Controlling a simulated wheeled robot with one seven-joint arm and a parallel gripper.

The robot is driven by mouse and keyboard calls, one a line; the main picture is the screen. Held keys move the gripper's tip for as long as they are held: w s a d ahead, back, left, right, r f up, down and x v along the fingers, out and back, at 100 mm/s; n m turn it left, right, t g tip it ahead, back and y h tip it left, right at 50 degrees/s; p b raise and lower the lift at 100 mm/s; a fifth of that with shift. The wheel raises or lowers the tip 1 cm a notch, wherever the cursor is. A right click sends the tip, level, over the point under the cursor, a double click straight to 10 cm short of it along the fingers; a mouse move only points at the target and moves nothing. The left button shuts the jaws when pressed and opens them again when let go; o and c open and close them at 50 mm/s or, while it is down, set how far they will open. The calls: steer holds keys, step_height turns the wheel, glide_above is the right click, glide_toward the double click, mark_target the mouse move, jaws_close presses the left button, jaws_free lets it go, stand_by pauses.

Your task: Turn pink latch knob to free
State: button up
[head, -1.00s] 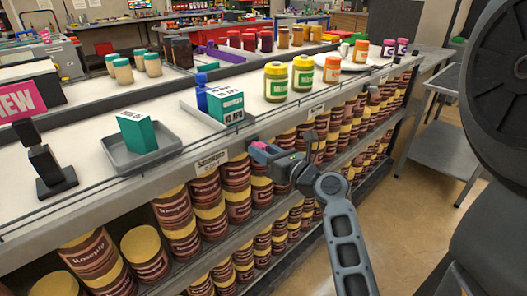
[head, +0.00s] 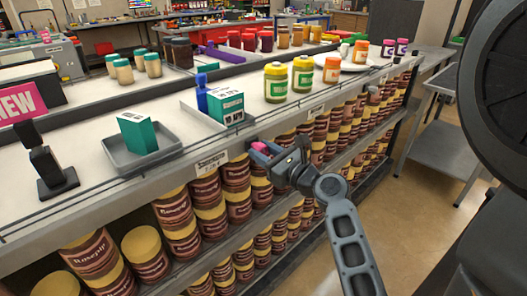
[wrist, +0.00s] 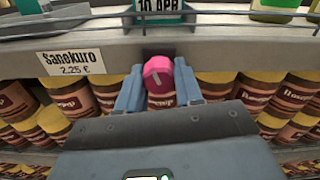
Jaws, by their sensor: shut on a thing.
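The pink latch knob (wrist: 158,74) is on the front edge of the shelf, below the teal box. In the head view the knob (head: 259,147) shows as a small pink spot at my gripper's tip. My gripper (wrist: 158,88) is at the knob with one finger on each side of it. It is shut on the knob, seen in the wrist view. In the head view my gripper (head: 266,152) reaches the shelf edge from the right.
A teal box (head: 226,105) stands on the shelf top (head: 262,106) above the knob. A price label (wrist: 70,61) is left of the knob. Rows of brown jars (head: 180,228) fill the shelves below. Open floor (head: 420,225) lies to the right.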

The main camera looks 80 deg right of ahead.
steer(key=n, duration=0.3)
steer(key=shift+n, duration=0.4)
steer(key=n+b, duration=0.1)
steer(key=n, duration=0.2)
steer(key=shift+f+n, duration=0.1)
steer(key=shift+n, duration=0.2)
steer(key=n+b, duration=0.2)
steer(key=n, duration=0.4)
steer(key=shift+n+b, duration=0.3)
steer(key=o, duration=1)
steer(key=shift+o, duration=0.2)
steer(key=shift+s, duration=0.1)
steer(key=b+v, duration=0.1)
steer(key=v, duration=0.6)
steer(key=shift+s+b, duration=0.3)
steer(key=shift+s, duration=0.05)
